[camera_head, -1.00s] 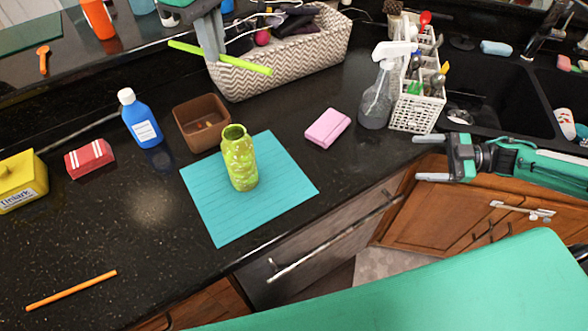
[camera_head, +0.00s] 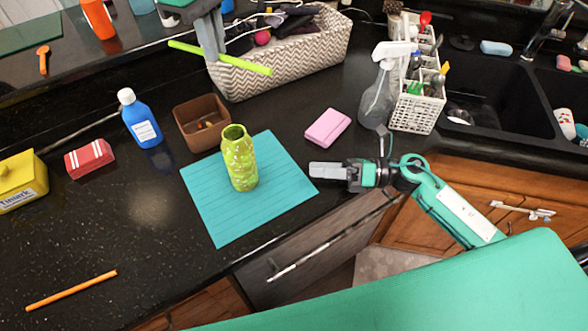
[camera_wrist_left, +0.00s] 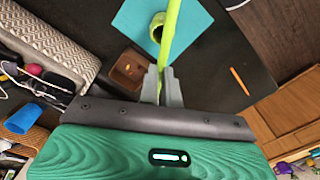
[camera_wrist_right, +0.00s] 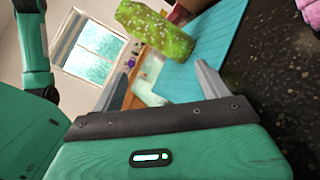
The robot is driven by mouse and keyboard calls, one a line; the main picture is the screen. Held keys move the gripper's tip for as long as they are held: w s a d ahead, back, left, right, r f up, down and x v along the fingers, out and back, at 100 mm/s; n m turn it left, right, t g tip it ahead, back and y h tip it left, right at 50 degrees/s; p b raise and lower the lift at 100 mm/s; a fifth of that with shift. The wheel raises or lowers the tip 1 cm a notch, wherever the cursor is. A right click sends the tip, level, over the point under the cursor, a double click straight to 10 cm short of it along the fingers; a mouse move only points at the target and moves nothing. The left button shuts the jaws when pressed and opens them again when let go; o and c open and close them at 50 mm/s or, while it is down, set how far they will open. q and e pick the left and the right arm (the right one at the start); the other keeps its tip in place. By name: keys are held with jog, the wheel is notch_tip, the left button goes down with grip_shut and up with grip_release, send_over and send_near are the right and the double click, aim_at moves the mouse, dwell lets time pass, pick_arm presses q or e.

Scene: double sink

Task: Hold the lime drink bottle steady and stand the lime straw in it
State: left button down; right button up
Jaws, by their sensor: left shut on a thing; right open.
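The lime drink bottle (camera_head: 239,160) stands upright on a teal mat (camera_head: 287,190), its mouth open and facing up. It also shows in the right wrist view (camera_wrist_right: 155,30), ahead of the fingers. The lime straw (camera_head: 221,57) is held roughly level in my left gripper (camera_head: 213,52), up and left of the bottle in the head view. The straw shows in the left wrist view (camera_wrist_left: 170,32), rising between the shut fingers. My right gripper (camera_head: 318,171) is open and empty, right of the bottle at the mat's right edge, apart from the bottle.
A brown square pot (camera_head: 192,136), blue bottle (camera_head: 141,118), and pink sponge (camera_head: 327,127) are near the mat. A patterned basket (camera_head: 240,85) stands behind. An orange straw (camera_head: 71,290) lies front left. A spray bottle (camera_head: 377,100) stands at right.

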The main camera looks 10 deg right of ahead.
aim_at(241, 162)
jog(key=a+n+t, duration=0.1)
jog(key=a+n, duration=0.3)
jog(key=n, duration=0.1)
jog(key=shift+w+a+t+h, duration=0.1)
jog(key=shift+a+t+h, duration=0.25)
jog(key=shift+t+h, duration=0.05)
jog(key=shift+w+a+r+n+t, duration=0.1)
jog(key=shift+a+n+t, duration=0.1)
jog(key=shift+a+n, duration=0.3)
jog(key=shift+w+a+r+n+t, duration=0.1)
jog(key=shift+a+n+t, duration=0.15)
jog(key=shift+n, duration=0.45)
jog(key=shift+w+a, duration=0.3)
jog(key=shift+a, duration=0.2)
jog(key=x, duration=1.1)
jog(key=shift+f, duration=0.2)
jog(key=c, duration=1.1)
pick_arm(q)
notch_tip(241, 162, down, 13)
